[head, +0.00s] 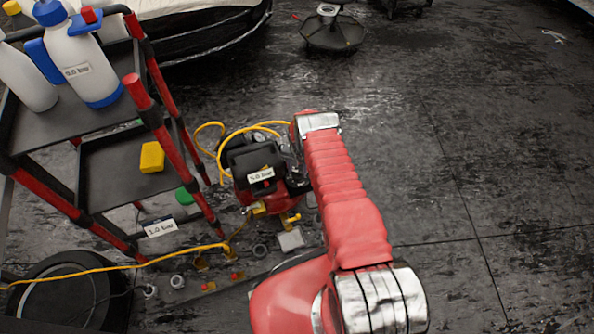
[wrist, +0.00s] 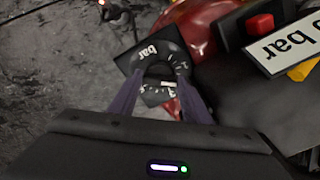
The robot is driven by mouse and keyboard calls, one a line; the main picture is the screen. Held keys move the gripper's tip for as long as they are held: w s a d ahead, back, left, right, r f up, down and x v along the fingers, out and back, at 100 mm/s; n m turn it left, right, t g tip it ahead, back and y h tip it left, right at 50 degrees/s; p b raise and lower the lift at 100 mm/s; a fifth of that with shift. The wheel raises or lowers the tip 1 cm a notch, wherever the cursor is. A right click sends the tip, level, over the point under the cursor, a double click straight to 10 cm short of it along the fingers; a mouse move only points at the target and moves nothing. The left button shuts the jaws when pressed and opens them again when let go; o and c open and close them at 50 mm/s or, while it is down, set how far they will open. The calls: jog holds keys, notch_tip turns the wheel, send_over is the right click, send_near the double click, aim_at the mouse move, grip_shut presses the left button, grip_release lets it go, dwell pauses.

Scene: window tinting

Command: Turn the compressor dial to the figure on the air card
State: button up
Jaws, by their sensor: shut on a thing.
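The compressor (head: 283,188) is a red tank with a black top, on the floor beside the cart. A white card (head: 261,174) on it seems to read "5.0 bar". In the wrist view this card (wrist: 285,45) is upside down and cut off, ending in "0 bar". The dial (wrist: 178,53) is a dark round knob on a black plate marked "bar", with white scale marks. My gripper (wrist: 160,88) is shut on the dial, one finger on each side. The dial's exact setting is too small to read. In the head view my arm hides the gripper and dial.
A red-and-black cart (head: 175,150) at left holds spray bottles (head: 85,65) and a yellow block (head: 152,157). Other bar labels show on a bottle and on the cart's low edge (head: 160,227). A yellow hose (head: 120,266) crosses the floor.

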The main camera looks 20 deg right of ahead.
aim_at(297, 172)
jog(key=n, duration=0.5)
jog(key=shift+n, duration=0.3)
dwell(0.4)
jog(key=o, duration=1.1)
jog(key=shift+r, duration=0.1)
jog(key=shift+w+a+r, duration=0.1)
jog(key=shift+w+r, duration=0.05)
jog(key=shift+r, duration=3.75)
